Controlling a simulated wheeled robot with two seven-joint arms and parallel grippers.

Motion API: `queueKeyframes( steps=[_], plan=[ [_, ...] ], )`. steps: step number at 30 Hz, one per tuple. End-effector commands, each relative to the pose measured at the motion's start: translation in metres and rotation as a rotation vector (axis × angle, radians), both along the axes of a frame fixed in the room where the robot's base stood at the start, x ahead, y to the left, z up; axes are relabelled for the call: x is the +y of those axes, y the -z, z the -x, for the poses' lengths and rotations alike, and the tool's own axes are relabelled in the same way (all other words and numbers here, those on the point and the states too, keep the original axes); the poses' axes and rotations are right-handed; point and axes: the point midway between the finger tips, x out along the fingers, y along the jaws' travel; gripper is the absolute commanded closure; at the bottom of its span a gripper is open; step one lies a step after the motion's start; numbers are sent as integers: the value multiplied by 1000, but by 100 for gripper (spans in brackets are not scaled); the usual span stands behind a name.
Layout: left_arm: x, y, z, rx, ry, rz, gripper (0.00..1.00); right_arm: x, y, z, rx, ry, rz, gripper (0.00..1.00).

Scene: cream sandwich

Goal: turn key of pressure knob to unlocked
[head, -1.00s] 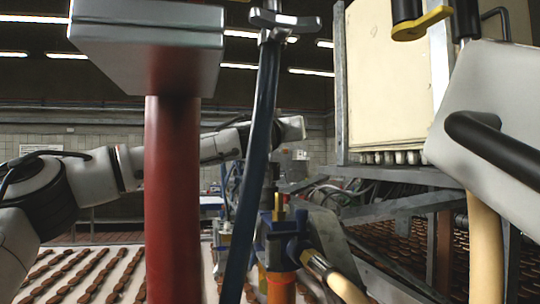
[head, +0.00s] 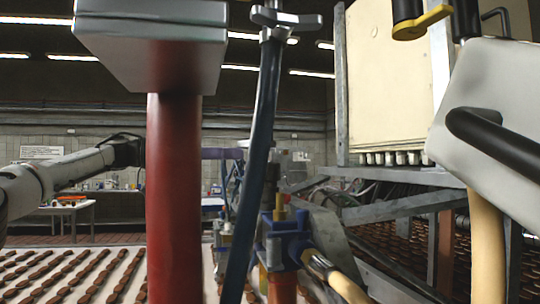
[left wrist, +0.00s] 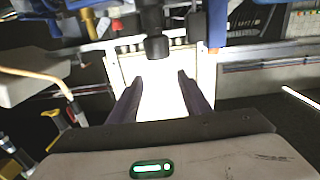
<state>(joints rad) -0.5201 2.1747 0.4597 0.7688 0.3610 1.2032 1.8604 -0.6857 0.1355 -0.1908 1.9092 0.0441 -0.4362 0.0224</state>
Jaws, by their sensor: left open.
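I cannot clearly pick out the pressure knob or its key in either view. In the head view my left arm comes in from the left and passes behind the red column; the dark purple fingers of my left gripper (head: 222,153) show just right of it. In the left wrist view the left gripper (left wrist: 160,82) is open, its two dark fingers apart with nothing held between them. A black cylindrical part (left wrist: 156,40) hangs ahead of the fingertips, before a bright white panel (left wrist: 160,95); whether it is the knob I cannot tell. My right gripper is out of view.
The red column (head: 173,200) with a grey box (head: 150,45) and a dark blue hose (head: 262,130) stand close in front. A yellow lever (head: 425,22) and a pale cover (head: 490,110) are at right. Rows of brown biscuits (head: 65,275) lie on the belt.

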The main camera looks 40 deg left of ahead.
Motion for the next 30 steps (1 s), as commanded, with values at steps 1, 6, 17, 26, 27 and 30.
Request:
queueKeyframes(
  steps=[1,6,17,26,27,30],
  plan=[
    [-4,0,-4,1,3,-1,56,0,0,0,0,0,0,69],
    [-24,1,-25,2,3,-3,56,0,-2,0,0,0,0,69],
    [-62,0,-67,0,2,-1,56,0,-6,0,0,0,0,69],
    [-69,0,-74,-2,1,-1,56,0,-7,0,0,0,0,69],
    [-68,0,-74,-2,1,-1,56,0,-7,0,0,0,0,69],
    [-68,0,-73,-2,1,-1,61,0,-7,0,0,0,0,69]
  ],
)
